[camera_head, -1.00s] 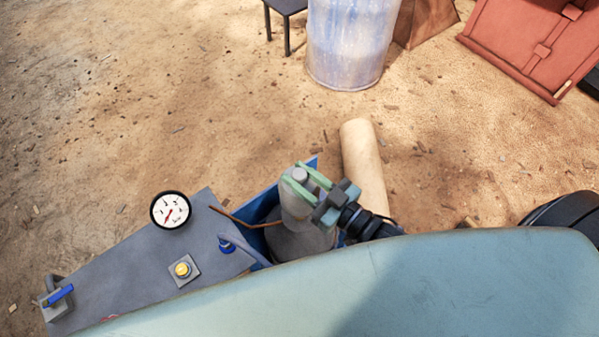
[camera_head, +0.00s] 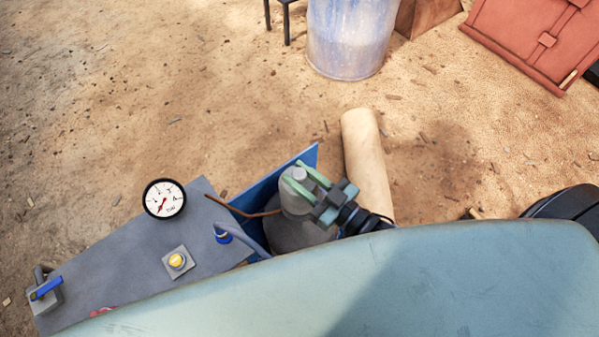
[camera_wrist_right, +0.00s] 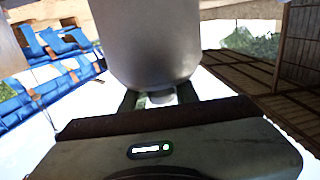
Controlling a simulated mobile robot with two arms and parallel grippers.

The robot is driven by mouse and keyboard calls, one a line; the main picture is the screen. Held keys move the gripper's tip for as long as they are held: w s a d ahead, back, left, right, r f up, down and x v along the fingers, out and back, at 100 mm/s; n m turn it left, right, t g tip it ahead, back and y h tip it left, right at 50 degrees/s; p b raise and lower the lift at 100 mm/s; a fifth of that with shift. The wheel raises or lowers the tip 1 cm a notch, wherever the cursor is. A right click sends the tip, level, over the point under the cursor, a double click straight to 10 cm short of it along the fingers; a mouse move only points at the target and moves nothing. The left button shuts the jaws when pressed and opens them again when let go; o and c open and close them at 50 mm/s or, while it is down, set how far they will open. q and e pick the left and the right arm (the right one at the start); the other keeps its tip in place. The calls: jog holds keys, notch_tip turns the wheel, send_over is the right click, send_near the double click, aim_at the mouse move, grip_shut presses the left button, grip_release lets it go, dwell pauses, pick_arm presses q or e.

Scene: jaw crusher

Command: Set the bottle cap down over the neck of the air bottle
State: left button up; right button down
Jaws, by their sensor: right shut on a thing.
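My right gripper (camera_head: 302,182) is shut on the bottle cap (camera_head: 295,203), a grey cylinder with a narrower knob on top. Its green fingers lie on either side of the knob. The cap is upright over the top of the grey air bottle (camera_head: 300,238), which stands in the blue housing. The cap hides the bottle's neck, so I cannot tell whether the cap rests on it. In the right wrist view the cap's body (camera_wrist_right: 150,45) fills the top middle, with the knob between the fingers (camera_wrist_right: 160,98). My left gripper is not in view.
A grey panel with a pressure gauge (camera_head: 164,199), a yellow button (camera_head: 177,261) and a blue-handled valve (camera_head: 46,288) lies left of the bottle. A copper pipe (camera_head: 240,210) runs close to the cap. A tan roll (camera_head: 367,165) lies behind. A pale blue surface (camera_head: 400,280) covers the foreground.

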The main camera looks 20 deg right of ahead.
jog(key=shift+f+b, duration=0.9)
jog(key=shift+f, duration=0.8)
jog(key=c, duration=1)
grip_release()
jog(key=shift+f, duration=0.1)
jog(key=shift+s, duration=0.15)
jog(key=v, duration=0.7)
jog(key=shift+s+d+b, duration=0.2)
jog(key=shift+d+b, duration=0.05)
jog(key=shift+b, duration=0.2)
